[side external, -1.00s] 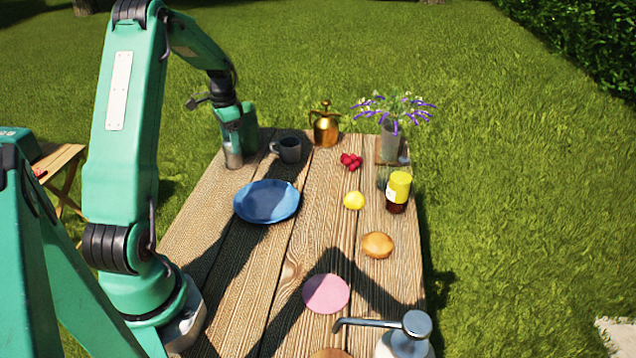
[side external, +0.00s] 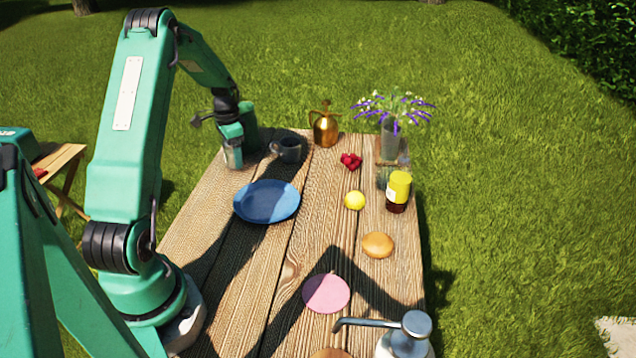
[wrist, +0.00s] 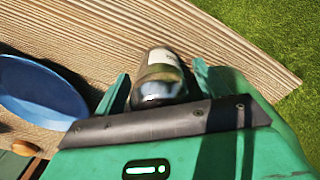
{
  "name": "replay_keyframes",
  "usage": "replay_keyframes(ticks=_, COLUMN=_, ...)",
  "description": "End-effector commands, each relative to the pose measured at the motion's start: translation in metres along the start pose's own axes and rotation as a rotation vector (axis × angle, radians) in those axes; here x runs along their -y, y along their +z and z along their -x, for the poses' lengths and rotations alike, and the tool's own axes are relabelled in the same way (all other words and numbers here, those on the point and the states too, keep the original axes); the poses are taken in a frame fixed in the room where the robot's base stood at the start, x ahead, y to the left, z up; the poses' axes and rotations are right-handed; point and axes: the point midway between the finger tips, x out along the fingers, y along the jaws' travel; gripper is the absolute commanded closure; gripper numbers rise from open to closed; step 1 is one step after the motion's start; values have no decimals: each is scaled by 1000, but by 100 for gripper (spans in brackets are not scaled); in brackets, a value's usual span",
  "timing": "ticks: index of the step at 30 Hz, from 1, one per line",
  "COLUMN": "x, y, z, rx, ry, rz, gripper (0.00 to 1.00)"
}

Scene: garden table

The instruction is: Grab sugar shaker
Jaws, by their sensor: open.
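The sugar shaker (side external: 233,156), a small clear and metallic container, stands at the far left corner of the wooden table in the side view. My gripper (side external: 231,138) is right at it, hiding its upper part there. In the wrist view the shaker (wrist: 160,72) lies between my two green fingers (wrist: 159,88), with its silvery end toward the palm and a pale label on its side. The fingers are apart, with a visible gap on the right side. Whether the left finger touches it I cannot tell.
A dark mug (side external: 287,150) stands just right of the shaker, close to my gripper. A brass sprayer (side external: 325,126) is beyond it. A blue plate (side external: 266,201) lies nearer, also at left in the wrist view (wrist: 38,92). The table's far edge is close by.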

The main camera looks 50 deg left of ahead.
Motion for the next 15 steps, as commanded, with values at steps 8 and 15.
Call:
replay_keyframes(ticks=8, x=0, y=0, z=0, rx=0, ry=0, rz=0, gripper=60)
replay_keyframes(ticks=15, x=0, y=0, z=1, rx=-1, ry=-1, rz=0, gripper=79)
